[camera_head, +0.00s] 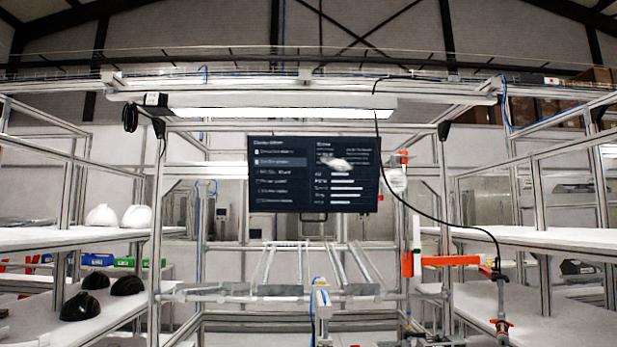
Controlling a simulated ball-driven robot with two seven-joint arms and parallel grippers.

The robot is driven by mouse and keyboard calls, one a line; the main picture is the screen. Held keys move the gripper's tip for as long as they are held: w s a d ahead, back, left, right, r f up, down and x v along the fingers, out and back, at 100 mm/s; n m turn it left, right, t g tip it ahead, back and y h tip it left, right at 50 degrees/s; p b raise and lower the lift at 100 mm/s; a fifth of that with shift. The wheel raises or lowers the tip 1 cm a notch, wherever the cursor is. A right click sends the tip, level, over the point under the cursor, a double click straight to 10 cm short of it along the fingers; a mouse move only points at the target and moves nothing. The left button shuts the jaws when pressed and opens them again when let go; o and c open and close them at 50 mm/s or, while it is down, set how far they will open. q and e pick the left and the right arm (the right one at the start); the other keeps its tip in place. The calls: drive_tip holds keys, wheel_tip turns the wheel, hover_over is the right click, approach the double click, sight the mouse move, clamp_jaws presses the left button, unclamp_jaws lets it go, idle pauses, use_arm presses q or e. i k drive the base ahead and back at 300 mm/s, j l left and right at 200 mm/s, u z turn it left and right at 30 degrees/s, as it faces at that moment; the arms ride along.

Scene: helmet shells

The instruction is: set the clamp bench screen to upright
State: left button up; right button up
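The clamp bench screen (314,190) is a dark, wide panel with white menu text, in the middle of the view. It hangs under the lit bar of the bench frame and faces me. It looks level in the picture; its exact tilt I cannot tell. A pale bright patch shows on its upper right part. Neither of my grippers is in view.
Metal frame posts (155,225) stand on both sides of the screen. Orange clamps (407,264) are at the right. A slanted rail rack (280,290) lies below the screen. Side shelves hold white helmet shells (137,216) and black ones (80,306). A black cable (430,214) hangs at right.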

sight(326, 175)
drive_tip(key=i+j+u, duration=0.2)
drive_tip(key=i, duration=0.75)
drive_tip(key=i+j+u, duration=0.2)
drive_tip(key=i, duration=0.75)
drive_tip(key=l, duration=0.1)
